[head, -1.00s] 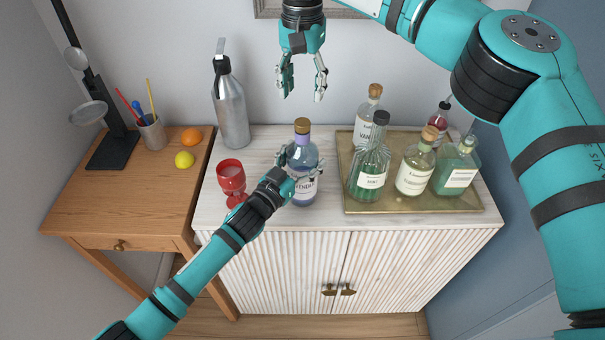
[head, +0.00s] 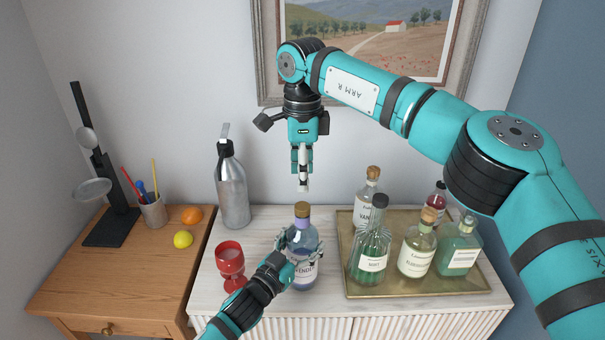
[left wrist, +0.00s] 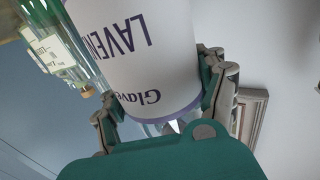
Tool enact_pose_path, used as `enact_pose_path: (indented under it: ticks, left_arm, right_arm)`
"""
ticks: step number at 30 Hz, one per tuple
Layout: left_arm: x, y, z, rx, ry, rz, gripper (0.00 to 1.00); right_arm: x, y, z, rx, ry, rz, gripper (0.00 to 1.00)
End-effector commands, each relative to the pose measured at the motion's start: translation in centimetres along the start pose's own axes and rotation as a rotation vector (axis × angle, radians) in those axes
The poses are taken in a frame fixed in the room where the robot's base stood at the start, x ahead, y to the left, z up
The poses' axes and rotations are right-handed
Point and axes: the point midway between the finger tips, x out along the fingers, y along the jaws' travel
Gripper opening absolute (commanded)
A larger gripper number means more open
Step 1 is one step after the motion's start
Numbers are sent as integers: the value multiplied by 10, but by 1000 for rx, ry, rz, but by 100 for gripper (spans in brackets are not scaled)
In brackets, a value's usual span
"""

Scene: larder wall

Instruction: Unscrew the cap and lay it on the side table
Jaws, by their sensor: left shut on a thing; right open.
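The lavender bottle (head: 306,240) stands upright on the white cabinet top, with its gold-brown cap (head: 302,209) on its neck. My left gripper (head: 301,262) is shut around the bottle's body. The left wrist view shows the bottle's label (left wrist: 140,55) between the fingers. My right gripper (head: 302,184) hangs pointing down just above the cap, apart from it and empty. It is seen edge-on, so its finger gap is hard to see. The wooden side table (head: 75,285) stands at the left, with free room on its front part.
A red goblet (head: 230,262) and a metal bottle (head: 232,190) stand left of the lavender bottle. A brass tray (head: 400,288) with several bottles is at the right. The side table holds an orange (head: 192,215), a lemon (head: 183,239), a pen cup (head: 154,213) and a black stand (head: 112,228).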

Motion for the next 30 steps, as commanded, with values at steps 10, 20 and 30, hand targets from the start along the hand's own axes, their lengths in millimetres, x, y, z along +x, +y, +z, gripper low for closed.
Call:
enact_pose_path:
  ticks: [10,20,30]
  left_arm:
    - [0,0,1,-1,-1,0,0]
    - [0,0,1,-1,-1,0,0]
    - [0,0,1,-1,-2,0,0]
  right_arm:
    - [0,0,0,883,0,0,50]
    - [0,0,0,1723,0,1,50]
    - [0,0,0,2505,1,0,50]
